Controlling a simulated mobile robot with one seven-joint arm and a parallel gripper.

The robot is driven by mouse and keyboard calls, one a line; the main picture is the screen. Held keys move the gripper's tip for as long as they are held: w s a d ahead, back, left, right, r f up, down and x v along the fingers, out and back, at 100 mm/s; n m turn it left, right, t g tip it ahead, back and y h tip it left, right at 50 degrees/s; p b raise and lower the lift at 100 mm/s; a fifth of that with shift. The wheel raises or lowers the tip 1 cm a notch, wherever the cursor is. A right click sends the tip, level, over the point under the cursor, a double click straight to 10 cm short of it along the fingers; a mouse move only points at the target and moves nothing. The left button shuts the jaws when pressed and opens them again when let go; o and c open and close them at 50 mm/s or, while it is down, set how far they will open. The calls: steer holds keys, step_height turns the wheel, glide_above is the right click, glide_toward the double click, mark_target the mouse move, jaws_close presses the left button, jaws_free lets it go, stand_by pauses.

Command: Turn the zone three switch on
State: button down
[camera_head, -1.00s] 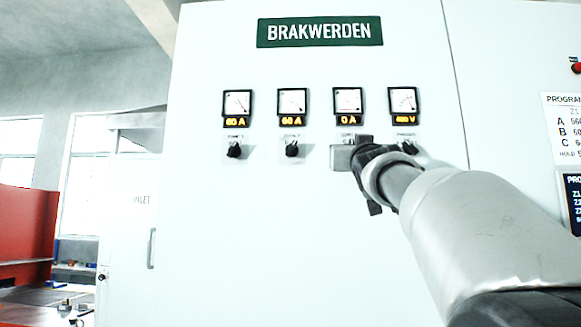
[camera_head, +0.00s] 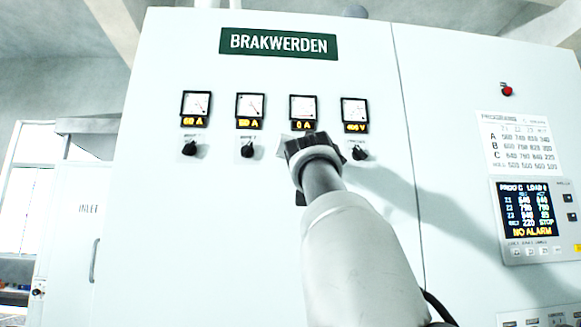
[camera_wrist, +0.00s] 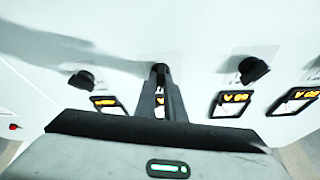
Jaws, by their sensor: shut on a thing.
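The zone three switch (camera_wrist: 159,69) is the third black knob on the white cabinet. In the wrist view its tip shows between my fingertips; in the head view my arm hides it. My gripper (camera_wrist: 161,78) is shut on this switch, and in the head view it (camera_head: 302,148) sits just below the third meter. The third meter (camera_head: 303,106) has a display (camera_head: 303,127) reading 0 A. The switch's own angle is mostly hidden by the fingers.
Similar black knobs sit beside it: two to the left (camera_head: 189,148) (camera_head: 248,150) and one close on the right (camera_head: 359,153). A control screen (camera_head: 530,222) reading NO ALARM and a red button (camera_head: 507,91) are further right. The panel below the knobs is clear.

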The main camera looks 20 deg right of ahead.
steer(key=shift+a+r+m+g+h, duration=0.1)
steer(key=shift+m+g+h, duration=0.25)
steer(key=shift+m, duration=0.6)
steer(key=shift+a+m+g+h, duration=0.1)
steer(key=shift+m+g+h, duration=0.25)
steer(key=shift+m, duration=0.6)
steer(key=c, duration=1.8)
jaws_free()
steer(key=shift+c, duration=0.2)
